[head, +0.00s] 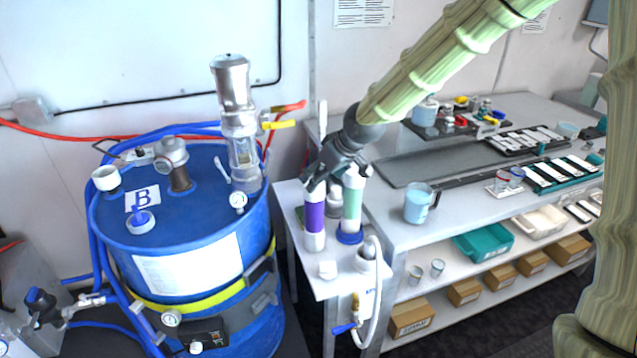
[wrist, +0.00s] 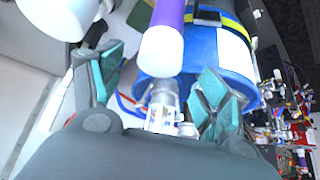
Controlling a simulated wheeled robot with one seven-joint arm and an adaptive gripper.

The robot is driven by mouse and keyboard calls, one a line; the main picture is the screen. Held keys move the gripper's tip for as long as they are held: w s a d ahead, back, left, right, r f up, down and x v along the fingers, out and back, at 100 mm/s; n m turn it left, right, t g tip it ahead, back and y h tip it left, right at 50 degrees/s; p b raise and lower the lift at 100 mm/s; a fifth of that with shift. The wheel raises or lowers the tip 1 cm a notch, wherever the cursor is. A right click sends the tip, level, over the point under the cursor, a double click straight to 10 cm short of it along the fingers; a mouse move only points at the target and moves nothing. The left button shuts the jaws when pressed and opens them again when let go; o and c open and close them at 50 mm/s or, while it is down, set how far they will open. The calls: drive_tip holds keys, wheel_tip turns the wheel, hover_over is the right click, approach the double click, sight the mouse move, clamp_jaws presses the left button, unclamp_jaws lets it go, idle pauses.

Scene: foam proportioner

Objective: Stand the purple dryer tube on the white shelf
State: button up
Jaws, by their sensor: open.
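The purple dryer tube (head: 314,217), with white ends, stands upright on the white shelf (head: 322,288), near its left edge. My gripper (head: 337,178) is open just above the tube's top, pointing down. In the wrist view the tube's white end (wrist: 161,52) lies between the two spread fingers of my gripper (wrist: 157,75), with the purple body beyond it. I see no finger closed on the tube; whether one touches it I cannot tell. A finger partly hides the tube's top in the head view.
A green and white tube (head: 351,208) on a blue base stands close on the right. A white fitting with a hose (head: 370,258) is at the shelf's front right. The blue drum (head: 185,265) is on the left. The workbench (head: 405,232) with a blue jug (head: 418,203) is on the right.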

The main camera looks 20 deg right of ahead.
drive_tip(key=shift+b+v, duration=0.5)
drive_tip(key=shift+v, duration=2.45)
